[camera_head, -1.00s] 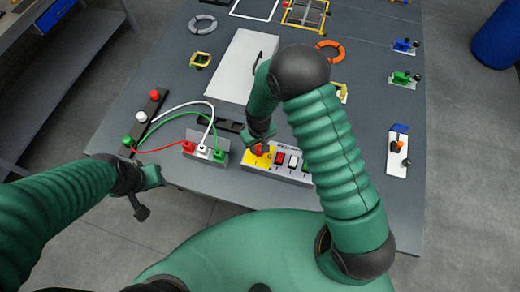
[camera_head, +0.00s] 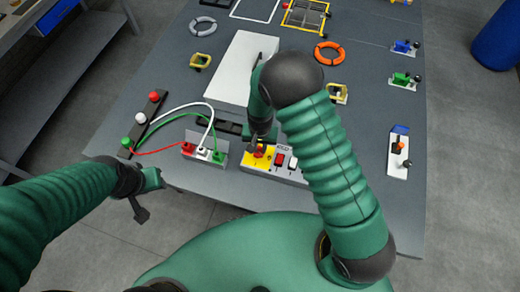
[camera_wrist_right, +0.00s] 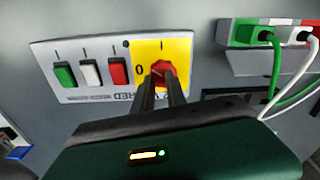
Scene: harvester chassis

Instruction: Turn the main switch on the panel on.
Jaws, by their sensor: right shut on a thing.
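The main switch is a red rotary knob (camera_wrist_right: 163,70) on a yellow plate (camera_wrist_right: 180,50) marked 0 and 1. It sits at one end of the switch panel (camera_wrist_right: 45,52), which also shows in the head view (camera_head: 250,172). My right gripper (camera_wrist_right: 162,85) is shut on the red knob, with one finger on each side of it. The fingers hide part of the knob, so its exact setting is hard to read. In the head view the right gripper (camera_head: 257,142) comes down on the knob from above. My left gripper (camera_head: 143,192) hangs off the table's front left, away from the panel.
Red, white and green rocker switches (camera_wrist_right: 117,71) sit beside the yellow plate. A socket block (camera_head: 205,154) with red, white and green cables stands left of the panel. Bare table (camera_head: 345,110) shows to the right.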

